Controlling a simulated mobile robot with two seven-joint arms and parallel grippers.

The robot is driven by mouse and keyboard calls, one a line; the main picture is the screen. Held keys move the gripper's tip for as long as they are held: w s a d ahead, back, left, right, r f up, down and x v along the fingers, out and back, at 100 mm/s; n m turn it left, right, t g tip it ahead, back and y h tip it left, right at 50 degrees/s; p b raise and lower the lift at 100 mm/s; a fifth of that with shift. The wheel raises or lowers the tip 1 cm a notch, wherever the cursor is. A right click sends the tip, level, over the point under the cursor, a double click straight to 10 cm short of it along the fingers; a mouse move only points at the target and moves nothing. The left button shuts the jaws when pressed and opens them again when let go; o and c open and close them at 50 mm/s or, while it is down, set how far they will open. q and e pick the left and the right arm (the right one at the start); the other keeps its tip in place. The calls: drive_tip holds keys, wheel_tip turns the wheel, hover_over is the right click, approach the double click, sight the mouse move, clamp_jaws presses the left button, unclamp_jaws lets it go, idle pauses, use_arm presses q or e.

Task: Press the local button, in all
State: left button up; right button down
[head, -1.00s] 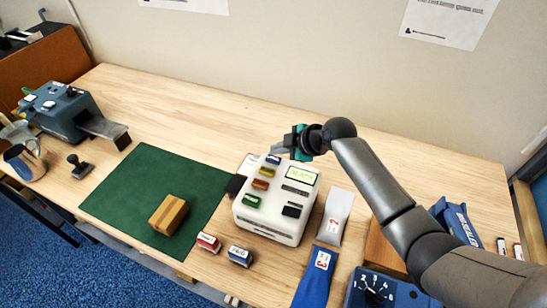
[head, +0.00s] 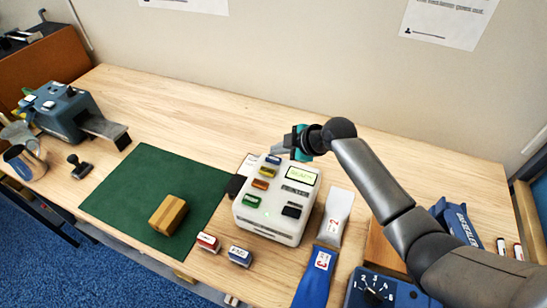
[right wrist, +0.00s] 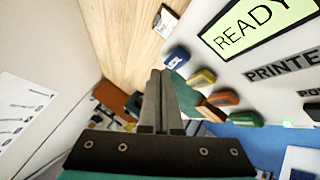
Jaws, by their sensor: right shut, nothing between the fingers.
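The white label printer (head: 268,228) stands on the table, right of the green mat. Its screen (head: 300,175) is lit and reads READY in the right wrist view (right wrist: 258,25). A blue button (head: 273,160), a yellow one (head: 267,171), an orange one (head: 260,184) and a green one (head: 251,201) run down its left side; their lettering is too small to read surely. My right gripper (head: 278,151) is shut and empty, its tips just beyond the blue button. In the right wrist view the fingertips (right wrist: 160,76) are close beside the blue button (right wrist: 176,58). My left gripper is not in view.
A small carton (head: 168,214) lies on the green mat (head: 125,195). Red (head: 208,243) and blue (head: 240,256) stamp-like blocks stand before the printer. A blue-grey machine (head: 65,112) is at left. The table's back is clear.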

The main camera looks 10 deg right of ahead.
sight(278, 160)
drive_tip(key=shift+f, duration=0.1)
idle(0.3)
drive_tip(key=shift+f+b, duration=0.35)
drive_tip(key=shift+b, duration=0.05)
drive_tip(key=shift+f+b, duration=0.4)
drive_tip(key=shift+f, duration=0.1)
idle(0.5)
idle(0.4)
drive_tip(key=shift+r+p, duration=0.8)
drive_tip(key=shift+r, duration=0.1)
drive_tip(key=shift+r, duration=0.1)
wheel_tip(278, 160, up, 5)
drive_tip(key=p, duration=0.4)
